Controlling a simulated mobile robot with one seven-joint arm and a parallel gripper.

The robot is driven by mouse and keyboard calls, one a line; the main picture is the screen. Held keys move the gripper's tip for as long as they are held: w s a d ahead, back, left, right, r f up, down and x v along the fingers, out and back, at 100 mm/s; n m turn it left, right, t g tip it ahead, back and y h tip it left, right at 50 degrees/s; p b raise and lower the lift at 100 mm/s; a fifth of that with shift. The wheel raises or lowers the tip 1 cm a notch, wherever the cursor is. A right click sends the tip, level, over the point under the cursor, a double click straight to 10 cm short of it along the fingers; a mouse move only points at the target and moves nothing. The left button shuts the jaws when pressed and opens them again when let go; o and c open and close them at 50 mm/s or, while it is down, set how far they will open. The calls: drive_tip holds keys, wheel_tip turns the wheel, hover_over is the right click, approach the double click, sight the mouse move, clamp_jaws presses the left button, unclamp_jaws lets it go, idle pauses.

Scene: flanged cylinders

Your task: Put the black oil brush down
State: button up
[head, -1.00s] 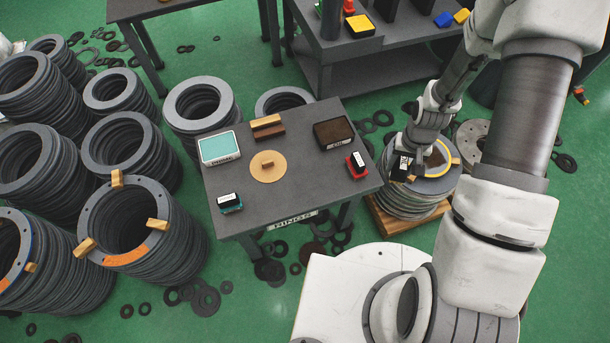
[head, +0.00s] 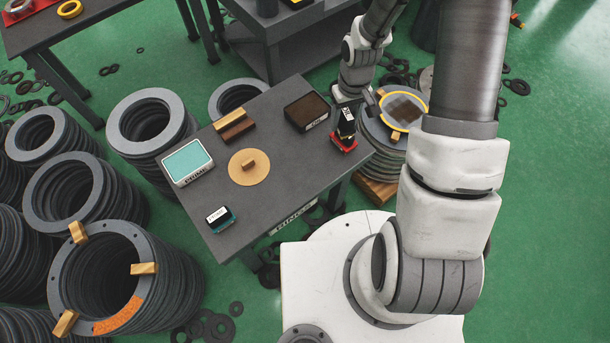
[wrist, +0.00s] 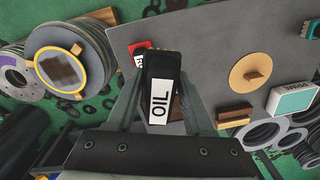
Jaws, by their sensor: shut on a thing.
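The black oil brush (head: 347,127), a black block with a white OIL label, is in my gripper (head: 346,104). In the wrist view the brush (wrist: 163,85) sits between the two fingers of my gripper (wrist: 161,95), which are shut on it. The brush is over the right end of the grey table (head: 285,175). A red block (head: 344,144) with a white label shows just below and behind it, and it shows partly in the wrist view (wrist: 140,48). I cannot tell whether the brush touches the table or the red block.
On the table are the dark OIL tray (head: 307,112), the teal PRIME tray (head: 187,161), a round wooden disc (head: 249,167), a wooden-handled block (head: 233,126) and a teal brush (head: 220,218). A ring stack with a yellow rim (head: 385,128) stands right of the table. The table's front middle is bare.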

drive_tip(key=f+n+b, duration=0.1)
drive_tip(key=b, duration=0.1)
drive_tip(key=w+f+n+b, duration=0.1)
drive_tip(key=b, duration=0.2)
drive_tip(key=shift+d+f, duration=0.15)
drive_tip(key=shift+f, duration=0.2)
drive_tip(key=shift+d+n+b, duration=0.15)
drive_tip(key=shift+n+b, duration=0.55)
drive_tip(key=shift+b, duration=0.55)
drive_tip(key=b, duration=0.5)
hover_over(307, 169)
wheel_tip(307, 169, down, 7)
drive_tip(key=shift+f+b, duration=1.2)
drive_tip(key=shift+f, duration=0.75)
drive_tip(key=shift+f, duration=0.25)
drive_tip(key=o, duration=1.2)
drive_tip(key=shift+r, duration=0.1)
